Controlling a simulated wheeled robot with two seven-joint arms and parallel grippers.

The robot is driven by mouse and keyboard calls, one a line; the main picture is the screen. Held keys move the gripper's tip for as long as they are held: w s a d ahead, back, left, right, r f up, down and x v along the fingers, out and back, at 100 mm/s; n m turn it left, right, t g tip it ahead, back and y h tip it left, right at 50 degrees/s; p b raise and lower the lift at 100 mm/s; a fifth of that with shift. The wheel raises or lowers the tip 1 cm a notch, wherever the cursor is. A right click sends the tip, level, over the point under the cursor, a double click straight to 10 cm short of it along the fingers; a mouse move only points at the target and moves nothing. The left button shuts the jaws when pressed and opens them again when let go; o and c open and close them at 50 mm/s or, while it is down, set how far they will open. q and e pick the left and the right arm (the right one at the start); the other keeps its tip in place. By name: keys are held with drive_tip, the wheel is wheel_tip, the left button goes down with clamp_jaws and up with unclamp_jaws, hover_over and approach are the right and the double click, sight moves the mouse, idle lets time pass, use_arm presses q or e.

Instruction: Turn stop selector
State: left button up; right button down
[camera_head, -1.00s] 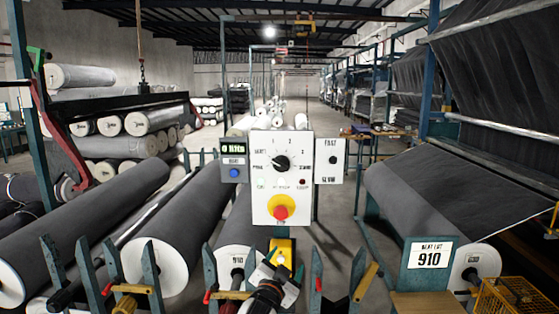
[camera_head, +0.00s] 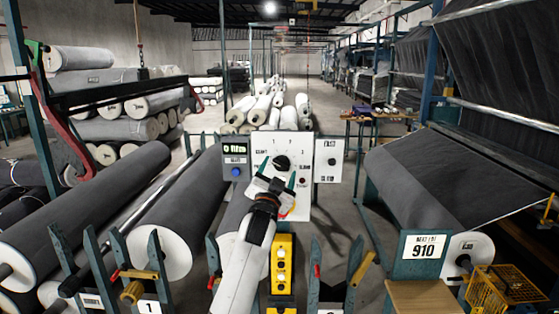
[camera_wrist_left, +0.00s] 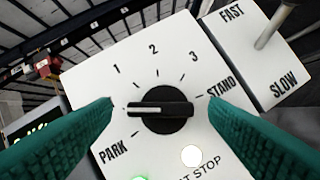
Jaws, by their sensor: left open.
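The stop selector is a black rotary knob (camera_head: 282,163) on a white upright panel (camera_head: 301,206). In the left wrist view the knob (camera_wrist_left: 178,110) has a white line pointing left, between the PARK and 1 labels. Labels 2, 3 and STAND follow around it. My left gripper (camera_head: 279,172) is open in front of the panel. In the wrist view its green fingers (camera_wrist_left: 158,104) stand on either side of the knob, with gaps on both sides. Contact is not visible. The arm hides the panel's lower part. My right gripper is not in view.
A display box with a blue button (camera_head: 236,172) adjoins the panel's left, and a FAST/SLOW switch plate (camera_head: 328,160) its right. A yellow button box (camera_head: 283,250) is below. Large grey rolls (camera_head: 180,215) lie left; another roll (camera_head: 425,180) is right.

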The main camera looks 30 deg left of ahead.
use_arm(q)
drive_tip(key=shift+x, duration=0.8)
drive_tip(key=shift+c, duration=0.2)
drive_tip(key=c, duration=0.9)
drive_tip(key=shift+f+n+b, duration=0.2)
drive_tip(key=shift+n+b, duration=0.2)
drive_tip(key=n+y+b, duration=0.1)
drive_tip(key=n+b, duration=0.1)
drive_tip(key=n+y+b, duration=0.1)
drive_tip(key=n+b, duration=0.2)
drive_tip(key=shift+d+f+y, duration=0.1)
drive_tip(key=shift+f+y, duration=0.05)
drive_tip(key=shift+y, duration=0.25)
drive_tip(key=n+g+y+b, duration=0.1)
drive_tip(key=n+b, duration=0.1)
drive_tip(key=n, duration=0.1)
drive_tip(key=shift+w+y, duration=0.1)
drive_tip(key=shift+y, duration=0.3)
drive_tip(key=shift+n+g+y+b, duration=0.55)
drive_tip(key=shift+n+g+y, duration=0.05)
drive_tip(key=shift+n, duration=0.8)
drive_tip(key=o, duration=0.9)
